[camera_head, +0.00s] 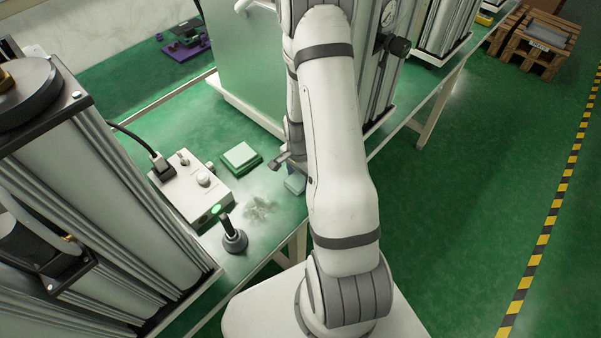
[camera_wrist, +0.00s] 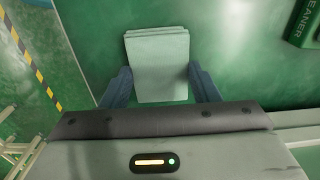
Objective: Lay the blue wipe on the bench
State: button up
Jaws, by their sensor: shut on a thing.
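The blue wipe (camera_wrist: 158,62) is a pale blue-grey folded pad in the wrist view. It lies between the two dark blue fingers of my gripper (camera_wrist: 161,88), which is shut on it. In the head view my gripper (camera_head: 284,163) is over the bench, mostly hidden by my arm, and a pale blue bit of the wipe (camera_head: 295,185) shows below it near the bench's edge. I cannot tell whether the wipe touches the bench. The green bench top (camera_head: 277,222) has a greyish dusty smear (camera_head: 262,208) left of the wipe.
Tall sieve columns stand on both sides. A green cleaner container (camera_wrist: 306,24) shows in the wrist view.

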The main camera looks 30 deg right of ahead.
jog(key=o, duration=1)
jog(key=shift+f, duration=0.1)
jog(key=shift+c, duration=0.2)
notch_tip(320, 180, up, 12)
jog(key=b, duration=0.1)
notch_tip(320, 180, up, 12)
jog(key=n+t, duration=0.1)
jog(key=n, duration=0.5)
send_over(299, 179)
jog(key=s+a, duration=0.4)
jog(key=a, duration=0.2)
jog(key=s+a+r+n+t, duration=0.2)
jog(key=s+a+r+n, duration=0.3)
jog(key=s+r+n, duration=0.3)
jog(key=shift+s+r, duration=0.15)
jog(key=shift+s, duration=0.75)
